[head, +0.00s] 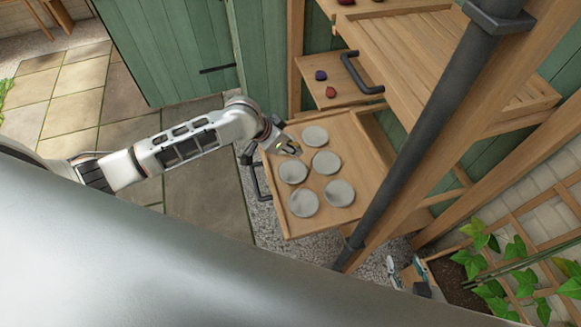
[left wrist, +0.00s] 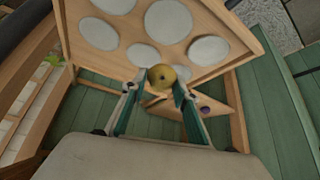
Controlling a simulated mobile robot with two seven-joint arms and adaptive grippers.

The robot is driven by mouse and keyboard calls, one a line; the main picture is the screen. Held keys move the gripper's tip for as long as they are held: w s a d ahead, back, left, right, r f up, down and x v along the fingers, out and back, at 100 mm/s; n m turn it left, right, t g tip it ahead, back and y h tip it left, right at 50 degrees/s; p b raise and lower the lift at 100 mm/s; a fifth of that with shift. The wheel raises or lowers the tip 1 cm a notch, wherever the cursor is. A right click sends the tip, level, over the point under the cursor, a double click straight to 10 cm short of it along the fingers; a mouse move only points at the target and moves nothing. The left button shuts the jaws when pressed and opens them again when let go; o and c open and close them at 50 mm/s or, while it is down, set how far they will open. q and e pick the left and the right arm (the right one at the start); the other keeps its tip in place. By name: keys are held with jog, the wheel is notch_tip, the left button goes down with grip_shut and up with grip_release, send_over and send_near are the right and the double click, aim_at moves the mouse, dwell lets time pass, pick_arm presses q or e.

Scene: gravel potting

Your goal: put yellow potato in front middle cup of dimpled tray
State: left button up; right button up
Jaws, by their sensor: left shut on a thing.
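The yellow potato (left wrist: 168,77) is held between the fingers of my left gripper (left wrist: 157,88) in the left wrist view. In the head view my left gripper (head: 287,148) is over the far left part of the dimpled tray (head: 362,150), and the potato shows only as a small yellow patch. The tray is a wooden board with several round grey cups. The cup under my left gripper is largely hidden; the other cups look empty. My right gripper (head: 408,272) is low beyond the tray's near right edge, with its fingers apart and nothing between them.
A small wooden shelf behind the tray holds a purple item (head: 320,75) and a red item (head: 331,92). A slatted wooden shelf (head: 440,60) stands above on the right. A dark post (head: 430,130) crosses the tray's right side. Ivy (head: 490,265) grows at lower right.

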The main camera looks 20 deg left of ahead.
pick_arm(q)
notch_tip(320, 180, down, 12)
jog(key=shift+f, duration=0.1)
dwell(0.4)
jog(key=o, duration=0.8)
jog(key=shift+o, duration=0.2)
jog(key=v, duration=1.2)
jog(key=s+d+f+t, duration=0.1)
jog(key=s, duration=0.2)
jog(key=s+d+f+n+t, duration=0.1)
jog(key=s+d, duration=0.1)
jog(key=s, duration=0.1)
jog(key=s+d+f+n+t+h, duration=0.1)
jog(key=s+d, duration=0.1)
jog(key=s, duration=0.1)
jog(key=shift+f+t, duration=0.4)
jog(key=s+a+f+t+y, duration=0.1)
jog(key=s+a+f+y, duration=0.1)
jog(key=s+a, duration=0.4)
jog(key=shift+s+a+f+n+y, duration=0.25)
jog(key=shift+s+n+y, duration=0.15)
jog(key=shift+s, duration=0.6)
